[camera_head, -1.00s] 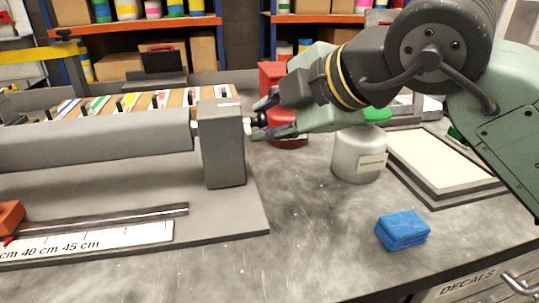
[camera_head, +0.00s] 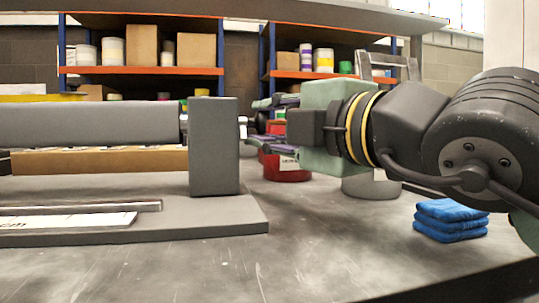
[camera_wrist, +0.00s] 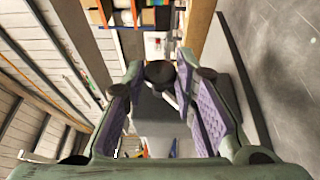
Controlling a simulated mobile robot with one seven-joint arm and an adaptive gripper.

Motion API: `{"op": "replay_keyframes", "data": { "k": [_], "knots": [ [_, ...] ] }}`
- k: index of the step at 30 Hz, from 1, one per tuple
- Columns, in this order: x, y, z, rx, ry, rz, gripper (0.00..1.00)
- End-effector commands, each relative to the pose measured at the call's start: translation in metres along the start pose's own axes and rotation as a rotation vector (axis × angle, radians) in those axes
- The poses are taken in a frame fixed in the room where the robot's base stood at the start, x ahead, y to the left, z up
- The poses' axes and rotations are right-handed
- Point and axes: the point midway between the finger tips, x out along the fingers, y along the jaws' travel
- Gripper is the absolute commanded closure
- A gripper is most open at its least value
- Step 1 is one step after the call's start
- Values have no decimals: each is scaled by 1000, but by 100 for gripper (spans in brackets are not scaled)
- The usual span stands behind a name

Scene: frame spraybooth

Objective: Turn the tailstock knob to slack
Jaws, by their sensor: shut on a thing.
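The tailstock (camera_head: 213,146) is an upright grey block at the right end of a long grey cylinder (camera_head: 95,124). A pale shaft sticks out of its right face and carries a small black knob (camera_head: 262,122). My gripper (camera_head: 256,122) reaches in from the right, level, with one finger above the knob and one below. In the wrist view the round black knob (camera_wrist: 160,73) sits between the fingertips, with the grey tailstock (camera_wrist: 157,108) behind it. My gripper is shut on the knob. Any mark showing how far the knob is turned is not visible.
A red tin (camera_head: 287,170) and a grey can (camera_head: 371,186) stand behind and below my arm. Folded blue cloths (camera_head: 450,220) lie at the right on the bench. Bench in front of the tailstock is clear.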

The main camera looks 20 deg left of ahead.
Motion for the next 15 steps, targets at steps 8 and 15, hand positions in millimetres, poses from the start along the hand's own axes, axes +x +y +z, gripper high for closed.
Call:
{"op": "replay_keyframes", "data": {
  "k": [8, 15],
  "knots": [
    [0, -2, 0, -16, 0, 33, 100],
    [0, -1, 0, -17, 0, 35, 100]
  ]
}}
